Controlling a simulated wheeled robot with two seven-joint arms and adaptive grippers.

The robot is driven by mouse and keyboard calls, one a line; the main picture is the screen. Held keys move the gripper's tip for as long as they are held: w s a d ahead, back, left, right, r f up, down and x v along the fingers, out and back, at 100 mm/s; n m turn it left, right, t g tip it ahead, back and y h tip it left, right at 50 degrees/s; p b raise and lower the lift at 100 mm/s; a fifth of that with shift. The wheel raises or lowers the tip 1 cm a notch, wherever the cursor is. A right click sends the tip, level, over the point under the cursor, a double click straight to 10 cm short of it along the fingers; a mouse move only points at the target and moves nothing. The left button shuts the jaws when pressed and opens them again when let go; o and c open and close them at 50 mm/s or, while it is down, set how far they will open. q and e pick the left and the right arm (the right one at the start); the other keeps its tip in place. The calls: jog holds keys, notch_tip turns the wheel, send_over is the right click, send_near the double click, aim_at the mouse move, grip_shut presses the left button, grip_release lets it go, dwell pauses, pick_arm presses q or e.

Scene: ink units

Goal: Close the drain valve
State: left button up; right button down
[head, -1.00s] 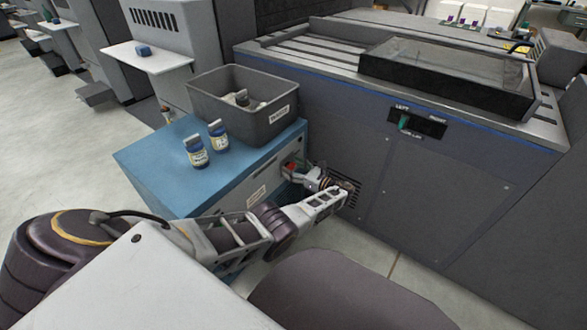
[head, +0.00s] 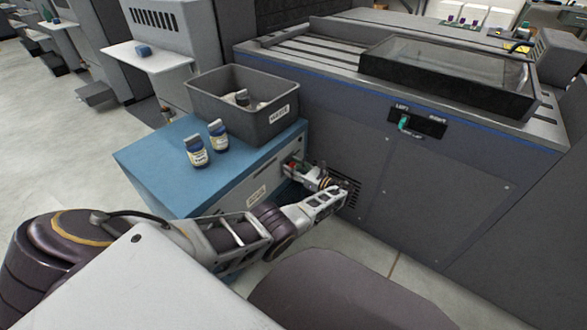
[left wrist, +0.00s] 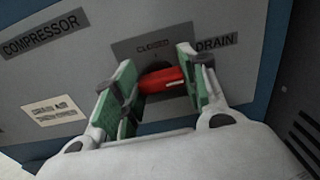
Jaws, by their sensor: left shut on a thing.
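The red drain valve handle (left wrist: 163,80) shows in the left wrist view, on a dark plate marked CLOSED beside a DRAIN label (left wrist: 216,41). In the head view it is a small red spot (head: 291,166) on the front of the blue cabinet. My left gripper (left wrist: 158,88) has its green-padded fingers on either side of the handle and is shut on it; it also shows in the head view (head: 299,169). The handle lies nearly level in the left wrist picture, tilted slightly. My right gripper is not in view.
The blue cabinet (head: 150,172) carries two labelled bottles (head: 196,151) and a grey bin (head: 236,120) with things in it. A COMPRESSOR label (left wrist: 42,35) is on its front. The large grey machine (head: 440,195) stands close at right, with a vent beside my gripper.

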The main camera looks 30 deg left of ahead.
pick_arm(q)
jog(key=shift+n, duration=0.4)
jog(key=shift+s+f+n+b, duration=0.15)
jog(key=shift+n+b, duration=0.55)
jog(key=shift+n, duration=3.45)
jog(key=shift+s+f+n+b, duration=0.1)
jog(key=shift+n+b, duration=0.6)
jog(key=shift+n, duration=3.45)
jog(key=o, duration=1)
jog(key=shift+o, duration=0.2)
jog(key=shift+d, duration=0.1)
jog(key=d, duration=1.1)
jog(key=shift+s+d, duration=0.4)
